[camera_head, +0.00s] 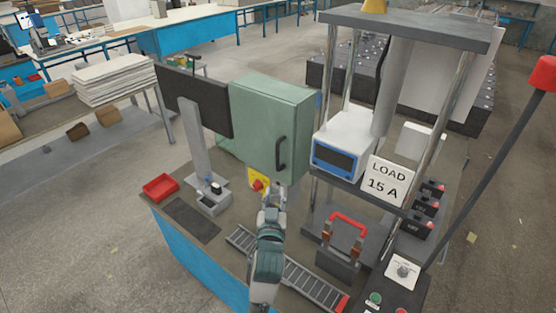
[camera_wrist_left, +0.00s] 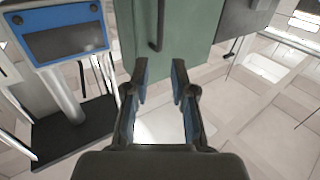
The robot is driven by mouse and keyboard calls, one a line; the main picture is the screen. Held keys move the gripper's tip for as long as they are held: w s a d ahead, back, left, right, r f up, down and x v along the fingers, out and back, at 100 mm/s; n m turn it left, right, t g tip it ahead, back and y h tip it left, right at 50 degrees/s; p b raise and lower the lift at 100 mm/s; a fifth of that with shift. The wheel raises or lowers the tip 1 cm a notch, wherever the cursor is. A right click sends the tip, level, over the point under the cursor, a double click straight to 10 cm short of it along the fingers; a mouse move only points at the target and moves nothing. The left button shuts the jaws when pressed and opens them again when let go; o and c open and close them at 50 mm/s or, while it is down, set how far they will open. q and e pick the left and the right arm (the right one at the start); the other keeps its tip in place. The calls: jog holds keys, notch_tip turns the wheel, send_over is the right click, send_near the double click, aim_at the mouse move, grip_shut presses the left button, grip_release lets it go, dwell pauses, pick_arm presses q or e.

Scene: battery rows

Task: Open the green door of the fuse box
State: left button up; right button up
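The green fuse box (camera_head: 291,95) stands upright on the bench, and its green door (camera_head: 255,120) looks shut. A dark vertical handle (camera_head: 281,152) is on the right part of the door in the head view. My left gripper (camera_head: 274,190) is just below and in front of the handle. In the left wrist view my gripper (camera_wrist_left: 160,72) is open and empty, with the green door (camera_wrist_left: 190,30) beyond it. The handle (camera_wrist_left: 158,25) lies ahead, roughly in line with the gap and apart from the fingers. My right gripper is out of view.
A dark monitor (camera_head: 192,98) on a grey post stands left of the box. A blue-white meter (camera_head: 345,140) on a rack and a LOAD 15 A sign (camera_head: 387,181) are close on the right. A yellow-red switch (camera_head: 257,182) sits below the box. A red tray (camera_head: 160,187) lies left.

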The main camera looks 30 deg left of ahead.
aim_at(278, 158)
pick_arm(q)
jog(key=p+x, duration=0.1)
jog(key=x, duration=1.6)
jog(key=shift+w+a+p, duration=0.15)
jog(key=shift+a+p, duration=0.05)
jog(key=shift+p, duration=0.2)
grip_shut()
